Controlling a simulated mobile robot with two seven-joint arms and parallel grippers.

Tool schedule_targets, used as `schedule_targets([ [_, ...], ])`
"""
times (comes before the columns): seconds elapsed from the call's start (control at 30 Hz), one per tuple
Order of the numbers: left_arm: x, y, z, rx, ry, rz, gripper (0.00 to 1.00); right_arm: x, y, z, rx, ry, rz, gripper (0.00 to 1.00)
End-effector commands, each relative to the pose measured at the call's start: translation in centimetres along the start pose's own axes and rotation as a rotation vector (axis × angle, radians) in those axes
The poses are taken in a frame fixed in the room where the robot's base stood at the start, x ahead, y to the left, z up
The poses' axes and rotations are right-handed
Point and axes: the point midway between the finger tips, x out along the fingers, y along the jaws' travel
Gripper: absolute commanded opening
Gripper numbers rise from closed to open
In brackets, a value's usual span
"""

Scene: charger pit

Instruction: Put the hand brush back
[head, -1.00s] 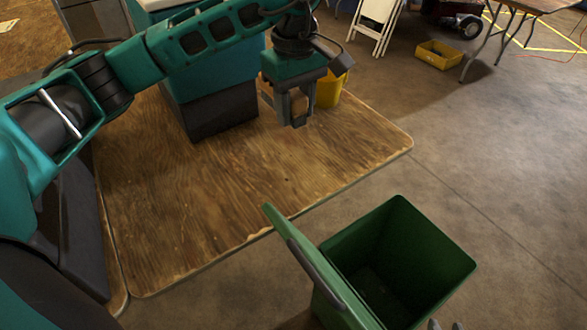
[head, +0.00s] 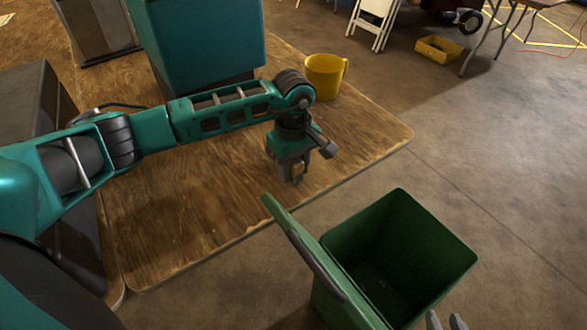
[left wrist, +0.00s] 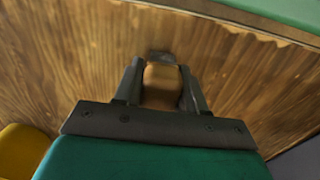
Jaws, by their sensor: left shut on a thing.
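My left gripper (head: 291,178) is shut on a tan, wood-coloured thing, which I take to be the hand brush (head: 297,169). In the left wrist view the hand brush (left wrist: 161,85) sits between the two fingers, with a dark end beyond them. Most of it is hidden by the gripper, so its bristles cannot be made out. The gripper points down over the wooden table, near its front edge; any gap to the top is hard to judge. The tips of my right gripper (head: 446,322) show at the bottom edge, apart with nothing seen between them.
A green open bin (head: 455,240) with its lid raised stands in front of the wooden table (head: 190,215). A yellow mug (head: 323,75) is near the table's back right. A teal box (head: 205,45) stands behind my left arm. A yellow crate (head: 438,50) lies on the floor.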

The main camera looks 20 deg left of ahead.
Motion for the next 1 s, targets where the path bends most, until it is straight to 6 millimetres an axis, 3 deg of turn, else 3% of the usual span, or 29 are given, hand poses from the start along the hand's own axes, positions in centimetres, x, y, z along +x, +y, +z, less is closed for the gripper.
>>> schedule_targets([
  [0.07, 0.80, 0.03, 0.08, 0.000, -0.002, 0.001, 0.00, 0.08, -0.06, 0.09, 0.001, -0.002, -0.001, 0.37],
  [0.4, 1.18, 0.04, 0.01, 0.000, 0.000, 0.002, 0.00, 0.33, -0.11, 0.41, 0.001, -0.004, -0.003, 0.37],
  [0.43, 1.09, 0.03, 0.01, 0.000, 0.000, 0.001, 0.42, 0.28, -0.14, 0.29, 0.001, -0.005, -0.003, 0.37],
  [0.7, 1.02, 0.01, 0.01, 0.000, 0.000, 0.001, 0.66, 0.23, -0.18, 0.16, 0.002, -0.004, -0.004, 0.37],
  [1.0, 0.53, 0.02, 0.01, 0.000, -0.001, 0.001, 0.66, -0.03, -0.17, -0.36, 0.001, 0.001, -0.004, 0.37],
])
